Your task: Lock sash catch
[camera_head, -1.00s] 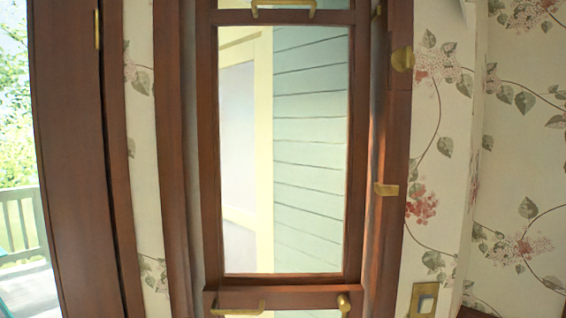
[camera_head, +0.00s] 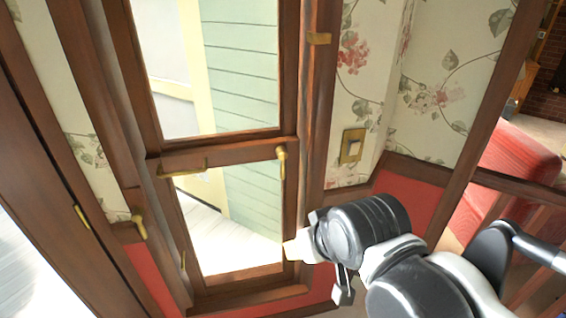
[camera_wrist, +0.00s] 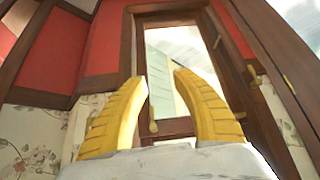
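The wooden sash window has a brass sash catch (camera_head: 282,160) at the right end of its middle rail, its lever hanging down; it also shows between my fingers in the wrist view (camera_wrist: 153,118). A brass handle (camera_head: 185,168) sits on the same rail, to the left. My gripper (camera_head: 292,250) is below the catch in the head view, in front of the lower sash and apart from the catch. In the wrist view, its two yellow fingers (camera_wrist: 161,78) are spread with nothing between them. How far they are from the window is hard to tell.
A brass switch plate (camera_head: 352,146) is on the floral wall. A red seat (camera_head: 515,160) stands at the right, behind wooden rails.

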